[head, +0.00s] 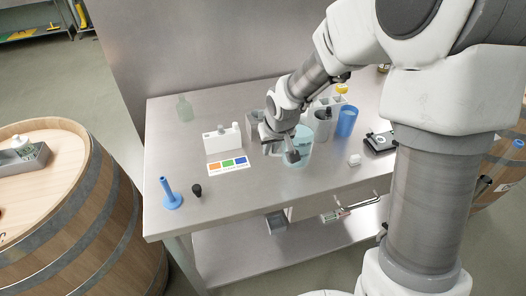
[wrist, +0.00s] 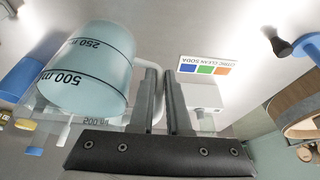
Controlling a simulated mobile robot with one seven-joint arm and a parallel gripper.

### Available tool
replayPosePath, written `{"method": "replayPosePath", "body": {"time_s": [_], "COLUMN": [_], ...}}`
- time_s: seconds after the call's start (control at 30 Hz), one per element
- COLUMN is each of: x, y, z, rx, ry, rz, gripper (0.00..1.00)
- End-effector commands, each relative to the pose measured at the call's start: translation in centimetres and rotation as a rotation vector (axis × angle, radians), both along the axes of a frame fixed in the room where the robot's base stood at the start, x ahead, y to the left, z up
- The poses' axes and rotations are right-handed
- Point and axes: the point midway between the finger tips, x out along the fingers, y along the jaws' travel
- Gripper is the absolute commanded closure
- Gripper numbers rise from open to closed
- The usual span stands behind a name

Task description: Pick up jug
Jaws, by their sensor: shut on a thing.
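The jug is a translucent pale blue measuring vessel with black volume marks, on the steel table in the head view (head: 298,150). In the wrist view the jug (wrist: 95,70) fills the left side, with its marks upside down and its handle running to the fingers. My gripper (head: 280,152) is at the jug's left side in the head view. In the wrist view my gripper (wrist: 163,85) has its two fingers close around the jug's handle. Whether the jug's base touches the table cannot be told.
A blue cup (head: 346,121) and a grey container (head: 323,119) stand right of the jug. A white box (head: 222,138) and a colour-patch card (head: 228,166) lie left. A blue stand (head: 170,195) and a black stopper (head: 197,190) sit front left. The table's front middle is clear.

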Motion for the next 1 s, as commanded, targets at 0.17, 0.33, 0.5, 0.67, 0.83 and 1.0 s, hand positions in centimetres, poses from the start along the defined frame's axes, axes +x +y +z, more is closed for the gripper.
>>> {"method": "replayPosePath", "body": {"time_s": [0.17, 0.33, 0.5, 0.67, 0.83, 1.0], "x": [0.4, 0.6, 0.8, 0.9, 1.1, 1.3], "y": [-1.6, -3.1, -4.5, -5.8, -6.8, -7.7], "z": [1.2, 2.1, 2.9, 3.6, 4.3, 4.8], "rx": [0.001, 0.0, 0.0, 0.0, -0.001, -0.002], "ry": [-0.005, -0.005, -0.005, -0.005, -0.005, -0.006], "rz": [-0.002, -0.003, -0.003, -0.003, 0.0, 0.0], "gripper": [1.0, 1.0, 1.0, 1.0, 1.0, 1.0]}}
